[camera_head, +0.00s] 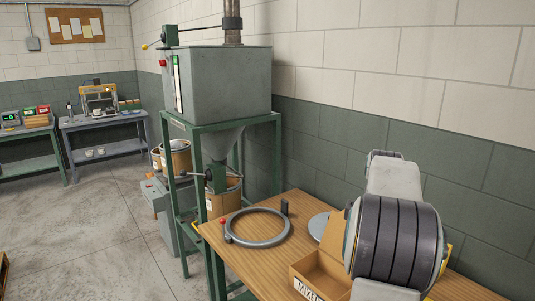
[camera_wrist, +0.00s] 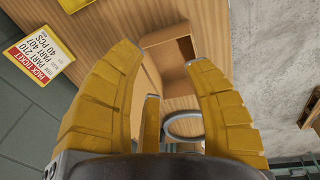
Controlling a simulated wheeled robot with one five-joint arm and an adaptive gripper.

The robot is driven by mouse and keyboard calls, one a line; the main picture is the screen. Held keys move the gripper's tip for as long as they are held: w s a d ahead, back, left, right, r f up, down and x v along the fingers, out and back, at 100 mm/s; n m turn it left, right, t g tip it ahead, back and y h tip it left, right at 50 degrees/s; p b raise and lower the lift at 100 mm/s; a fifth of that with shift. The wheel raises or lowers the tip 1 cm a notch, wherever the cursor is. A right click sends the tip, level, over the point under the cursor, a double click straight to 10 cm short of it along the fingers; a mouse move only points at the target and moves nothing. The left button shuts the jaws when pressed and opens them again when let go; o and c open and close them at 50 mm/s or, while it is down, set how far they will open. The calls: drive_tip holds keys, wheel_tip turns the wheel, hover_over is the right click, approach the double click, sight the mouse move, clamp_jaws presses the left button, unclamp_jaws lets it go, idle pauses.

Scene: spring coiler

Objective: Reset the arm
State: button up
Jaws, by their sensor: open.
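My gripper (camera_wrist: 163,68) shows in the wrist view, with its yellow fingers spread apart and nothing between them. Past the fingers are the wooden table and an open brown box (camera_wrist: 178,60). A grey ring (camera_wrist: 184,126) shows beyond, between the fingers. In the head view my arm, a grey link with a black ribbed joint, stands over the table at the right. The gripper itself is not visible in the head view.
The wooden table (camera_head: 285,264) holds a grey ring (camera_head: 258,245) with a red knob, a small black block (camera_head: 284,207) and an open box (camera_head: 321,271) close to my arm. A pack ticket (camera_wrist: 40,48) lies beside the gripper. A green-framed hopper (camera_head: 224,85) stands behind.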

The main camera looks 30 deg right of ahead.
drive_tip(key=w+a+r+t, duration=0.2)
drive_tip(key=a, duration=1.9)
drive_tip(key=s+a+f, duration=0.2)
drive_tip(key=s+a, duration=0.2)
drive_tip(key=a, duration=0.3)
drive_tip(key=s+a+f+t+y, duration=0.1)
drive_tip(key=s+a+f, duration=0.1)
drive_tip(key=s+a, duration=0.2)
drive_tip(key=a, duration=0.3)
drive_tip(key=shift+s+f, duration=0.35)
drive_tip(key=shift+s, duration=0.05)
